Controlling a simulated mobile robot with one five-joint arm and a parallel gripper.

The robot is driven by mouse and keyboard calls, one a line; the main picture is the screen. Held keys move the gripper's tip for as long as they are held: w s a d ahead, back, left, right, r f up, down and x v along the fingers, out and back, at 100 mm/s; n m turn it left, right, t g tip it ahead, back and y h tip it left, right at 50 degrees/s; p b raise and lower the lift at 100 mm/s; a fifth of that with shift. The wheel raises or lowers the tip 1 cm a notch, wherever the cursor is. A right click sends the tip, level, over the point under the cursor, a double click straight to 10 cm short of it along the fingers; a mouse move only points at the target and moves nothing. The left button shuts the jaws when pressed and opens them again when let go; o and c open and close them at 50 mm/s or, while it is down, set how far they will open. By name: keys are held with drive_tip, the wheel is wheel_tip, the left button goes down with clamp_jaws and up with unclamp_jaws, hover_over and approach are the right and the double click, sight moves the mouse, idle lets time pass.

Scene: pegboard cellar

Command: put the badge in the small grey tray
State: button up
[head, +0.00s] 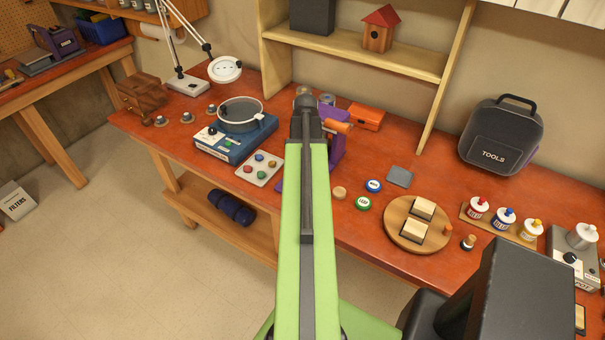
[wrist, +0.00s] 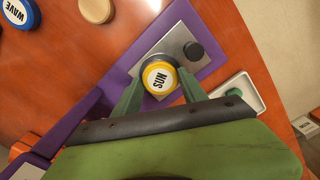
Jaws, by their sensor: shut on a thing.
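A round yellow badge marked SUN (wrist: 158,78) is between the two green fingers of my gripper (wrist: 160,84) in the wrist view, and the gripper is shut on it. The badge is over a grey plate on the purple press (wrist: 205,30); I cannot tell whether it still touches the plate. In the head view my green arm hides the gripper and the badge, and part of the purple press (head: 337,150) shows behind it. The small grey tray (head: 399,176) lies flat on the red-brown bench, right of the press, and looks empty.
A blue WAVE badge (head: 374,186), a green LEAF badge (head: 363,203) and a wooden disc (head: 339,193) lie between press and tray. A round wooden board (head: 400,237) with blocks is in front of the tray. An orange box (head: 366,116) stands behind.

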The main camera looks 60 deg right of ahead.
drive_tip(key=shift+r+p, duration=2.95)
